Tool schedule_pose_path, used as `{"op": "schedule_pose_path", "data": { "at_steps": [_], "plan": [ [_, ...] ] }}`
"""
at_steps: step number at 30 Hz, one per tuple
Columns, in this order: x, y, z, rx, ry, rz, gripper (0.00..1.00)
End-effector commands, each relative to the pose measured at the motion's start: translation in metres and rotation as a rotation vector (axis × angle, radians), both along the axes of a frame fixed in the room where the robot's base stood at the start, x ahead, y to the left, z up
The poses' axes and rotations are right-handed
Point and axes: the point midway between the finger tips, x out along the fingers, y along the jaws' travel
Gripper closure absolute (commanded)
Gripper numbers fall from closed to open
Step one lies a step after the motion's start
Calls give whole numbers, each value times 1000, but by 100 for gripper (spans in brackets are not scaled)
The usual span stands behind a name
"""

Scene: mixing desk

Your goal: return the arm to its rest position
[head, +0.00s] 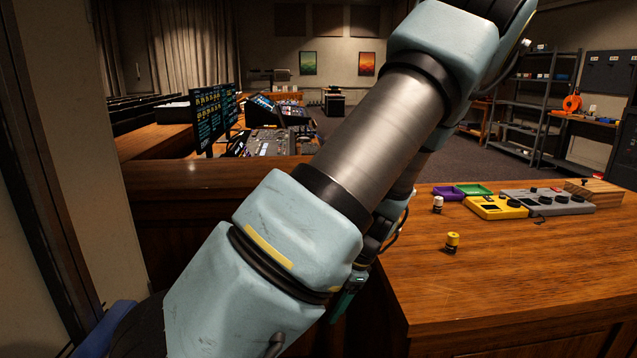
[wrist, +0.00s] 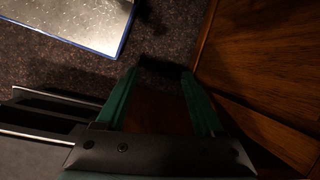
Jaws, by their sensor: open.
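My arm crosses the middle of the head view, from the lower left to the top right. My gripper shows in the wrist view (wrist: 160,80) with its two green fingers spread apart and nothing between them. Below it are dark carpet and the wooden side of a desk. In the head view only a small green part of the gripper (head: 347,300) shows behind my arm, beside the desk's left edge; the rest is hidden.
A blue-edged panel (wrist: 85,20) lies at the wrist view's upper left.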

Motion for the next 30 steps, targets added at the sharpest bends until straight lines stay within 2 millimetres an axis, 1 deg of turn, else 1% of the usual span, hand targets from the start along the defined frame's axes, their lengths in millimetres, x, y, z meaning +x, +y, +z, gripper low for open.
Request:
{"op": "schedule_pose_path", "data": {
  "at_steps": [1,3,5,9,15,18,21,24,30],
  "plan": [
    [-4,9,9,-55,-2,99,30],
    [-11,17,20,-119,-11,225,30],
    [-16,23,31,-169,-22,328,30],
    [-25,40,61,-276,-64,561,30],
    [-38,67,106,-391,-159,856,30],
    [-44,79,123,-426,-209,969,30],
    [-50,88,134,-445,-248,1047,30],
    [-53,93,140,-455,-271,1090,30],
    [-54,95,142,-457,-278,1104,30]
  ]
}}
